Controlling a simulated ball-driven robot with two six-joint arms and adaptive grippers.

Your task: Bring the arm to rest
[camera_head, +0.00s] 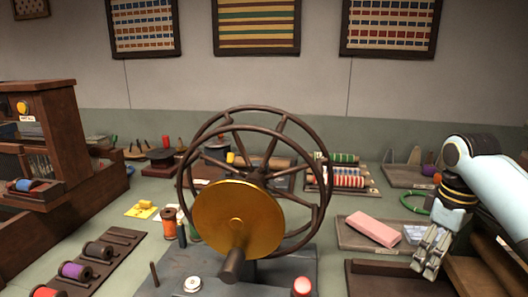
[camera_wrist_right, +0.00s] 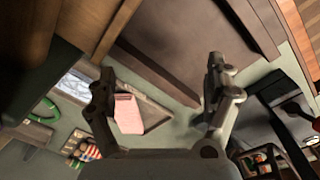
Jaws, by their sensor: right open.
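My right gripper (camera_head: 432,250) hangs at the right side of the head view, fingers pointing down, beside a pink block (camera_head: 374,229) on a grey tray (camera_head: 348,236). In the right wrist view the two fingers of my right gripper (camera_wrist_right: 158,95) stand wide apart with nothing between them held. The pink block (camera_wrist_right: 128,113) shows beyond the fingers, nearer the left one, and is not touched as far as I can see. My left gripper is not in either view.
A large dark wheel with a brass disc (camera_head: 237,218) stands in the centre. Spools (camera_head: 75,271) lie in a rack at the left, near a wooden cabinet (camera_head: 50,135). A dark wooden tray (camera_head: 385,278) lies below the right gripper. A green ring (camera_head: 413,203) lies behind it.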

